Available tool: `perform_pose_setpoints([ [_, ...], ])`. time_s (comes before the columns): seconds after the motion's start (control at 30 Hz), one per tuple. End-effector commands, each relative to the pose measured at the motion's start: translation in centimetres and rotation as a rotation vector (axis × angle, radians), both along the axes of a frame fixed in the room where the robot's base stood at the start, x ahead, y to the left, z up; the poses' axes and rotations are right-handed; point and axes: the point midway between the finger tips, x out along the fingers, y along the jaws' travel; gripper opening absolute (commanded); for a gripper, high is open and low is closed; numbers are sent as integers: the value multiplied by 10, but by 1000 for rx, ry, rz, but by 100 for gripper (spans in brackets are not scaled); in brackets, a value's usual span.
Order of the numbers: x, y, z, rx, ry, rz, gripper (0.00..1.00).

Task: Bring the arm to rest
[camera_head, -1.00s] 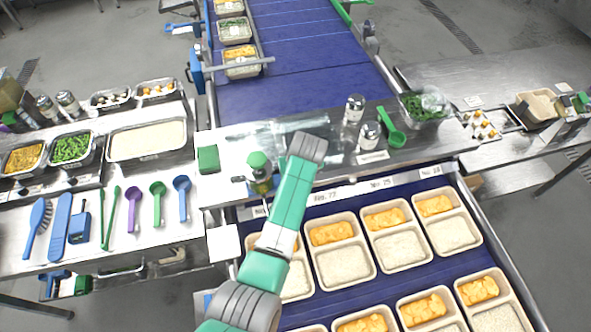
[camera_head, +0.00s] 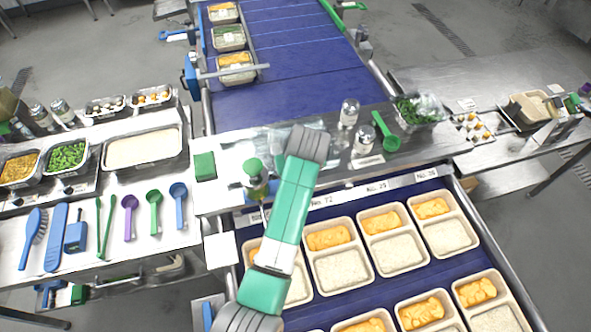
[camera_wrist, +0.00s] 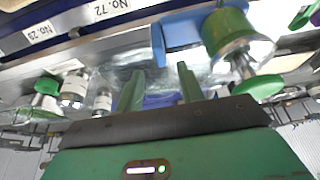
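My arm rises from the bottom of the head view, with its grey joint above the steel counter (camera_head: 225,140). My gripper is hidden behind the arm there. In the wrist view my gripper (camera_wrist: 158,84) shows two green fingers standing apart with nothing between them. A green-topped item, seemingly the same bottle, is close on the right in the wrist view (camera_wrist: 236,45), apart from the fingers.
Trays of rice and yellow food (camera_head: 341,270) fill the near belt. Spoons, a brush and food pans (camera_head: 140,148) are at left. The far blue belt (camera_head: 290,60) is mostly clear.

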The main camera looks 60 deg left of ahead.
Motion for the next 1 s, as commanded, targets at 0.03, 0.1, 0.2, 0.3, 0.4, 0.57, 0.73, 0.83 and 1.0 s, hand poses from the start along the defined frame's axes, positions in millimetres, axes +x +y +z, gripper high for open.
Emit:
perform_pose_setpoints([
  [0.03,0,0,0,0,0,0,38],
  [0.1,0,0,0,0,0,0,38],
  [0.2,0,0,0,0,0,0,38],
  [0.3,0,0,0,0,0,0,38],
  [0.4,0,0,0,0,0,0,38],
  [0.57,16,-7,22,39,-46,-44,38],
  [0.73,84,-57,135,244,-293,-278,38],
  [0.83,112,-101,211,376,-455,-418,38],
  [1.0,125,-188,339,594,-731,-622,38],
])
